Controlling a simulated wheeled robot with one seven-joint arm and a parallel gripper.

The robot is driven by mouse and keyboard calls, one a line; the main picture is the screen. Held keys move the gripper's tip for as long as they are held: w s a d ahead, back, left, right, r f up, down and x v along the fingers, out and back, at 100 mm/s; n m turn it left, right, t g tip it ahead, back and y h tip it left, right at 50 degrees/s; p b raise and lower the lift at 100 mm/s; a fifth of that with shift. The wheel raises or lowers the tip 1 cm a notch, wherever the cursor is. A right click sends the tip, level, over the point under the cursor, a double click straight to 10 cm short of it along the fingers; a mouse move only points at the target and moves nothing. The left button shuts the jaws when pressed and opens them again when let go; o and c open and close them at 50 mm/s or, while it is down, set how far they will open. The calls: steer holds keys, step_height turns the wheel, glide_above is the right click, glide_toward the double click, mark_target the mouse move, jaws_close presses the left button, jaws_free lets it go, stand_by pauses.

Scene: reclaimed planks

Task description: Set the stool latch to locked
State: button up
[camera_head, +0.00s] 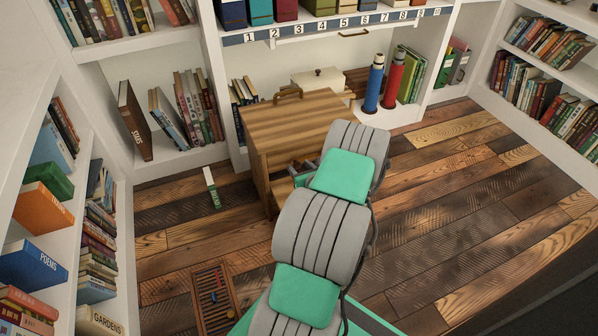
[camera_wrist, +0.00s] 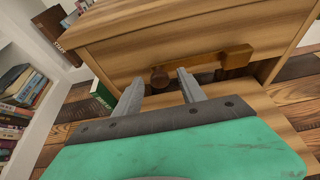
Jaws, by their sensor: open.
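The wooden stool (camera_head: 295,120) stands on the plank floor in the head view, with a handle on its striped top. In the wrist view its side fills the upper part (camera_wrist: 190,30). In the head view my arm hides the latch and most of my gripper.
White bookshelves (camera_head: 120,190) surround the floor; the right side is clear.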

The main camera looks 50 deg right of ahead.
steer(key=shift+w+d+f, duration=0.1)
steer(key=shift+w+d, duration=0.1)
steer(key=shift+w, duration=0.15)
steer(key=shift+c, duration=0.2)
jaws_close()
stand_by(1.0)
